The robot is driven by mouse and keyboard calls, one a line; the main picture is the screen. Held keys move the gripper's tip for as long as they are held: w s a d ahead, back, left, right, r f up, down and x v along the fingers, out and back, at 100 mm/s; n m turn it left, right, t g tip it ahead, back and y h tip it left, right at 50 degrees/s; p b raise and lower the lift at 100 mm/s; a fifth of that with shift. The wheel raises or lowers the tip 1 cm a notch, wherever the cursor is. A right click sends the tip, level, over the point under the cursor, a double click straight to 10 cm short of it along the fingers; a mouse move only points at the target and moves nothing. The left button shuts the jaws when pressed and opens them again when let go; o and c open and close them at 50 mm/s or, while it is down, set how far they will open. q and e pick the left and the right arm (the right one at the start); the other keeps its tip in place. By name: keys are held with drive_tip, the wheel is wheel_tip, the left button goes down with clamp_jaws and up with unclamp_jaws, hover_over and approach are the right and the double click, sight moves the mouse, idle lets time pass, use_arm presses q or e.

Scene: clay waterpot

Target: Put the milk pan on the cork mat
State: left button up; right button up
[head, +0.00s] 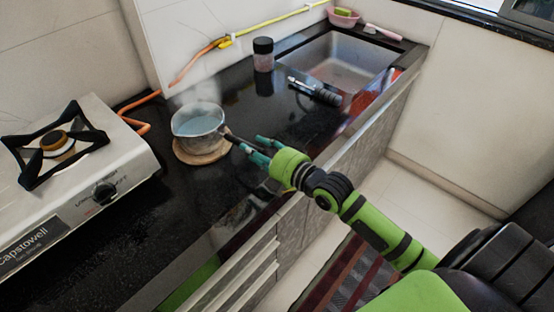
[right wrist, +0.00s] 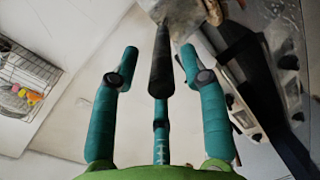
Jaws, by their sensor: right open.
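The milk pan (head: 198,122) is a grey metal pan with pale bluish contents and a dark handle. It appears to rest upright on the round brown cork mat (head: 202,156), which shows beneath its near side. My right gripper (head: 262,148) is open beside the pan, with its teal fingers near the handle. In the right wrist view, the dark handle (right wrist: 161,62) lies between the spread fingers of the right gripper (right wrist: 159,58), with clear gaps on both sides. Only part of the pan (right wrist: 170,10) shows at the top there. My left gripper is not in view.
A white gas stove (head: 75,165) stands at the left, its burner empty. A dark-lidded jar (head: 263,55), a black flashlight-like object (head: 315,91) and a sink (head: 345,65) are behind. An orange hose runs along the wall. The black counter in front of the mat is clear.

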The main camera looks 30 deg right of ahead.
drive_tip(key=v, duration=0.9)
drive_tip(key=shift+s+b, duration=0.2)
drive_tip(key=shift+b, duration=0.2)
drive_tip(key=shift+r, duration=0.1)
